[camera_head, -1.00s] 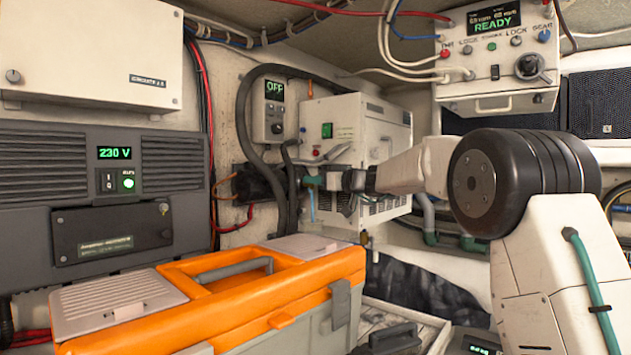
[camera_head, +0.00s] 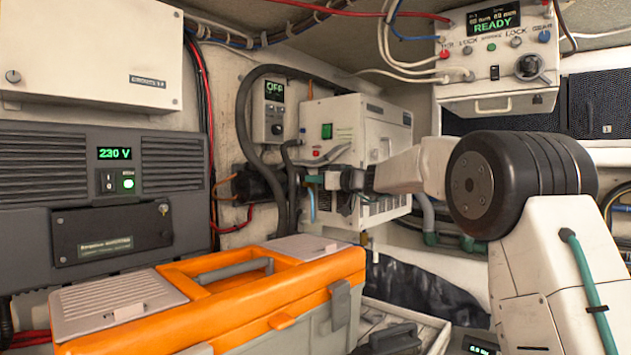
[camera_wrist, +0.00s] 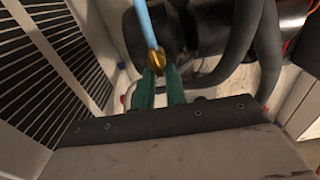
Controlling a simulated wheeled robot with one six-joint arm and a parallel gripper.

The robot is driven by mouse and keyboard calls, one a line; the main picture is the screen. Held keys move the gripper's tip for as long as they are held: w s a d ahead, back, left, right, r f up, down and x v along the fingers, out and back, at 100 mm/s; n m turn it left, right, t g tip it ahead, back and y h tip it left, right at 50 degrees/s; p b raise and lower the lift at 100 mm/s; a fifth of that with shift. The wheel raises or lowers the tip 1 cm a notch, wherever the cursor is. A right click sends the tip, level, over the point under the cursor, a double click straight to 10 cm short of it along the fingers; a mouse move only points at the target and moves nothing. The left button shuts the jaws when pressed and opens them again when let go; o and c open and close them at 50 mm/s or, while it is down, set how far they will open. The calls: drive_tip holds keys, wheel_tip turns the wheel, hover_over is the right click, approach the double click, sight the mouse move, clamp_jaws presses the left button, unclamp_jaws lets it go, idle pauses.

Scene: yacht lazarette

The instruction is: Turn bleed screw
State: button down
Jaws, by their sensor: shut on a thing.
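The bleed screw is a small brass fitting (camera_wrist: 155,60) with a light blue tube (camera_wrist: 143,22) at its end, seen in the wrist view. My gripper's green fingers (camera_wrist: 160,75) are shut on the brass fitting, one finger on each side. In the head view my gripper (camera_head: 314,180) reaches left in front of the white heater box (camera_head: 345,120), at its lower left. The blue tube hangs below the fingertips (camera_head: 312,206). The brass fitting itself is too small or hidden to make out in the head view.
Dark hoses (camera_wrist: 238,45) run close beside the fingers. A vented panel (camera_wrist: 50,65) stands to the left in the wrist view. An orange and grey toolbox (camera_head: 225,285) sits in front, below the arm. A control box (camera_head: 497,60) reading READY hangs at upper right.

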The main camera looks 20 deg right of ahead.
drive_tip(key=shift+f, duration=0.55)
idle(1.2)
drive_tip(key=c, duration=1.4)
unclamp_jaws()
drive_tip(key=shift+w+a, duration=0.1)
drive_tip(key=shift+r, duration=0.25)
drive_tip(key=v, duration=0.8)
drive_tip(key=shift+o, duration=0.5)
drive_tip(key=shift+m, duration=0.3)
